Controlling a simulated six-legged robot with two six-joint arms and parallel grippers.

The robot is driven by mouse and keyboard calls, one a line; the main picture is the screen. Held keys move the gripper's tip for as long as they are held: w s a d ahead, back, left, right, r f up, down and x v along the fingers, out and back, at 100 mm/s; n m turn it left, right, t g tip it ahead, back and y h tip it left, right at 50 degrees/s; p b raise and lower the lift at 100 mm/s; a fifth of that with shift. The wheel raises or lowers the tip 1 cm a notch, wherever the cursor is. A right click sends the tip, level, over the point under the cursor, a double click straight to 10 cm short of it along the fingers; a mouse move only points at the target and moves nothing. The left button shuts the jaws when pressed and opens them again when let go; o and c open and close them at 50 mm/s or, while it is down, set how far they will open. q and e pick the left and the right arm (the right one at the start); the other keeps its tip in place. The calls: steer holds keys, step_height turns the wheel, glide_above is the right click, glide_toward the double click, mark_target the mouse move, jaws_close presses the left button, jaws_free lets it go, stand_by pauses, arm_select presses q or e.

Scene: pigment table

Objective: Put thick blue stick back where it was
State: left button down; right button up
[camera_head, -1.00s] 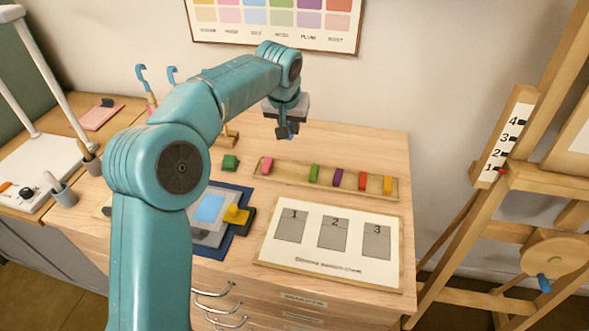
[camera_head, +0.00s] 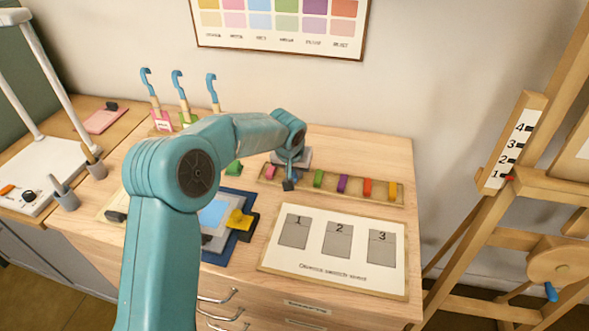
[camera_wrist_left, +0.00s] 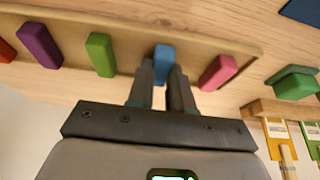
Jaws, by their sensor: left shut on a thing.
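The blue stick (camera_wrist_left: 164,58) shows between the two fingertips of my left gripper (camera_wrist_left: 162,82) in the wrist view. My left gripper (camera_head: 289,184) is shut on it. The gripper is at the wooden stick tray (camera_head: 345,195), in the gap between the pink stick (camera_head: 269,172) and the green stick (camera_head: 318,178). I cannot tell whether the blue stick touches the tray floor. In the head view the gripper mostly hides the stick. My right gripper is not in view.
Purple (camera_head: 342,184), red (camera_head: 367,188) and yellow (camera_head: 392,190) sticks stand along the tray to the right. A numbered card board (camera_head: 333,274) lies in front. A green block (camera_head: 234,168) and a blue mat (camera_head: 243,254) are to the left.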

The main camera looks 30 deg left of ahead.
arm_select(q)
steer(key=shift+f, duration=0.2)
steer(key=c, duration=1)
jaws_free()
steer(key=shift+r, duration=0.1)
steer(key=shift+r, duration=0.3)
steer(key=v, duration=1.1)
steer(key=shift+s+r+b, duration=0.15)
steer(key=shift+r+b, duration=0.15)
steer(key=shift+s, duration=0.15)
